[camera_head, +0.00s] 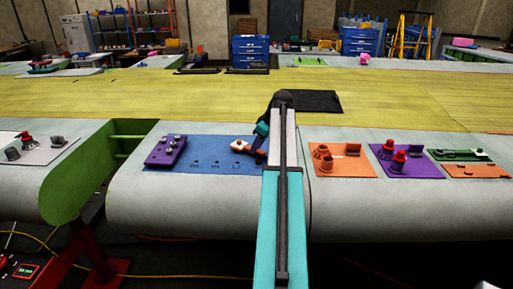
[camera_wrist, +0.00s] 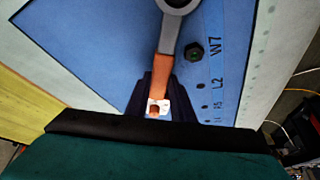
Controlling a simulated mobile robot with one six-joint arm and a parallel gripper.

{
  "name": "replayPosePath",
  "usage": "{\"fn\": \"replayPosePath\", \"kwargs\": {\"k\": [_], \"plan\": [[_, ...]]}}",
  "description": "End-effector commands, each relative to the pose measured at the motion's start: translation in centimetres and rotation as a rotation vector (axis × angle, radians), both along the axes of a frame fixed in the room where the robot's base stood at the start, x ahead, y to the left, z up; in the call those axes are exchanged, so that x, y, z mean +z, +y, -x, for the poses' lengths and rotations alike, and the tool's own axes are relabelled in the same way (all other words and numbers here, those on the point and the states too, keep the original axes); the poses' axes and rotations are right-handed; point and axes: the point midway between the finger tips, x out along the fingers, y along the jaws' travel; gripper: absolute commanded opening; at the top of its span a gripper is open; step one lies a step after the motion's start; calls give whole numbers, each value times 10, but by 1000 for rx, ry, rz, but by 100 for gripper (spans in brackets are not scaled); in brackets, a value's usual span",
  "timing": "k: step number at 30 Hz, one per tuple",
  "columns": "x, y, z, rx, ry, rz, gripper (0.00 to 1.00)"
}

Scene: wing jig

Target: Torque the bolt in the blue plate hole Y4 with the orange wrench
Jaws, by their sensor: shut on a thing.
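The blue plate (camera_head: 205,170) lies on the wing surface left of my arm and fills much of the wrist view (camera_wrist: 110,40). My gripper (camera_wrist: 158,92) is shut on the orange wrench (camera_wrist: 162,68). The wrench's grey ring head points away from me and is cut off by the top edge of the wrist view. The wrench also shows in the head view (camera_head: 243,147), low over the plate's right part. A dark bolt (camera_wrist: 193,51) sits in the plate beside the label W7, right of the wrench and apart from it. I cannot read a Y4 label.
A purple block (camera_head: 165,152) with several bolts stands on the plate's left end. Right of my arm are an orange plate (camera_head: 340,172), a purple plate (camera_head: 420,172) and a green plate (camera_head: 440,153), carrying parts. A green-sided gap (camera_head: 90,175) opens at left.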

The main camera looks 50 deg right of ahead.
Motion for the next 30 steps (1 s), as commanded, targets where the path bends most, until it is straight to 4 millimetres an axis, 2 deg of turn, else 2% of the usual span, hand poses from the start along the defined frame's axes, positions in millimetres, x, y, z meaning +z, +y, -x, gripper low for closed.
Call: {"fn": "replayPosePath", "kwargs": {"k": [8,21,30], "plan": [[0,-4,0,-31,-1,0,0],[-6,-22,-1,-192,-1,1,0],[-7,-24,-1,-212,-1,-1,0]]}}
